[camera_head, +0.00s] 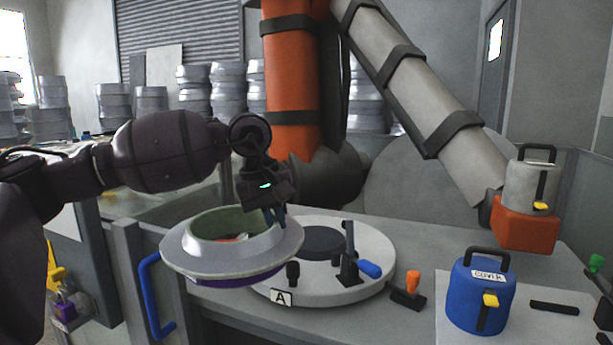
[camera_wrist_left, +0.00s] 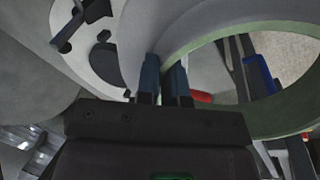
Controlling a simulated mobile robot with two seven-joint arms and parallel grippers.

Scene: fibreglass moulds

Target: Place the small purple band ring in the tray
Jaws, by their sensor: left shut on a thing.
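A wide grey ring mould (camera_head: 180,250) with a green inner wall and a purple band (camera_head: 250,279) along its underside hangs slightly tilted in front of the round fixture. My left gripper (camera_head: 274,213) is shut on its far right rim, the fingers pointing down. In the left wrist view the fingers (camera_wrist_left: 164,72) straddle the wall of the ring (camera_wrist_left: 215,22), whose green inner edge curves to the right. I cannot make out a tray for certain in either view. My right gripper is not in view.
A round grey fixture (camera_head: 375,240) with upright clamps and an "A" label (camera_head: 280,297) stands on the bench, partly behind the ring. A blue COVER canister (camera_head: 478,300) is at right. A large orange and grey arm (camera_head: 292,90) rises behind. A blue handle (camera_head: 152,300) is at left.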

